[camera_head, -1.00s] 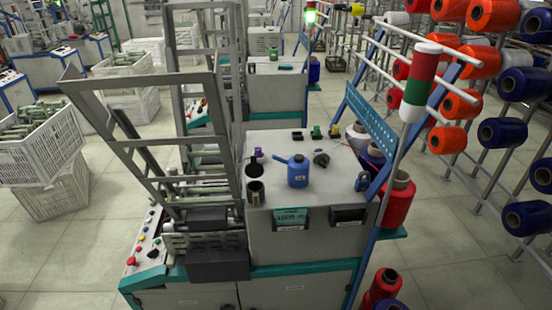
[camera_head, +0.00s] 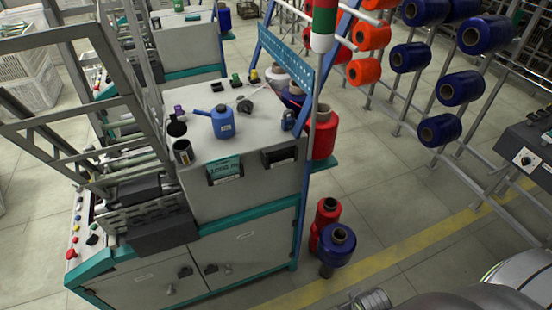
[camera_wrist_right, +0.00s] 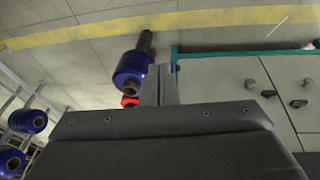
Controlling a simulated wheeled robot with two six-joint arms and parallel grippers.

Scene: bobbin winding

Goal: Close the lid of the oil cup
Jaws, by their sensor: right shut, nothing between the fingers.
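On the grey top of the winding machine (camera_head: 262,158) stands a small dark cup (camera_head: 183,152), near the left front corner. A black piece (camera_head: 176,127) shows just behind it; I cannot tell whether this is the cup's lid or a separate thing. A blue oil can (camera_head: 223,122) with a spout stands to the right of the cup. My right gripper (camera_wrist_right: 160,72) is shut and empty in the right wrist view, well away from the cup, with floor and cabinet doors beyond it. My left gripper is not in view.
Red and blue thread cones (camera_head: 338,247) stand on the floor beside the machine. A grey frame (camera_head: 75,95) rises left of the cup. A blue post and a signal lamp (camera_head: 323,25) stand at the right edge.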

